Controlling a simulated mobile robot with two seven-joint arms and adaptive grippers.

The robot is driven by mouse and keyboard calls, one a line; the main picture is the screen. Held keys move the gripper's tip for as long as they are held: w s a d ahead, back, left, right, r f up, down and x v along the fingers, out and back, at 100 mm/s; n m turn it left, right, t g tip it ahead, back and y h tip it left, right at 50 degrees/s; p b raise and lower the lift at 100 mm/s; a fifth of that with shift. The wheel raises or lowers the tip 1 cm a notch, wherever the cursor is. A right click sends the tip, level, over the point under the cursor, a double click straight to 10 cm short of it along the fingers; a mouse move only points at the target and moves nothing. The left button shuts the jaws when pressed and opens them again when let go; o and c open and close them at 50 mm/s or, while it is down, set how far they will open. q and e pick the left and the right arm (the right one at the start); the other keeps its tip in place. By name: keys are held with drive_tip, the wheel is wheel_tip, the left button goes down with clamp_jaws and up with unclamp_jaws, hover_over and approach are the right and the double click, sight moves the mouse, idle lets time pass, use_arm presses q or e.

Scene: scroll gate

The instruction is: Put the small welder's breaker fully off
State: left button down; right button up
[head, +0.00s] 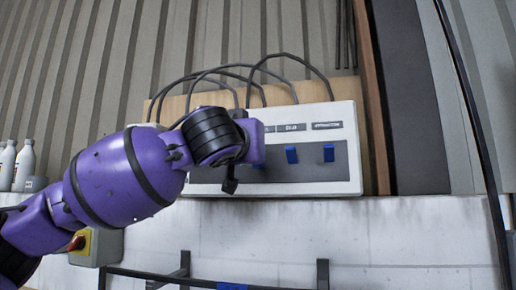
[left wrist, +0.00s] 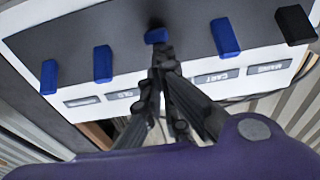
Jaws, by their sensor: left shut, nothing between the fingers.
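A white breaker panel (head: 352,178) with a dark grey face hangs on the wall. The head view shows blue breakers at its right, including one (head: 291,154) and the far right one (head: 328,152). The left wrist view, rotated, shows a row of blue levers and a black one (left wrist: 295,25). My left gripper (left wrist: 158,52) is shut and empty, its tips at or very near the middle blue lever (left wrist: 156,36), which looks shorter than its neighbours. The gripper covers the label there, so I cannot read whether it is the small welder's. Contact is unclear. My right gripper is out of view.
Neighbouring blue levers (left wrist: 103,64) and (left wrist: 225,37) stand close on both sides. Black cables (head: 270,72) loop above the panel. White bottles (head: 23,165) stand at far left. A yellow-and-grey box with a red knob (head: 97,247) sits below the arm.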

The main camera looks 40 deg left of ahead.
use_arm(q)
drive_tip(key=shift+s+d+f+t+y+b, duration=0.15)
drive_tip(key=shift+f+t+b, duration=0.15)
drive_tip(key=shift+f, duration=0.25)
drive_tip(key=shift+s+d+f+t+y+b, duration=0.15)
drive_tip(key=shift+f+t+b, duration=0.15)
drive_tip(key=shift+f, duration=0.25)
drive_tip(key=shift+w+a, duration=0.1)
drive_tip(key=shift+a, duration=0.1)
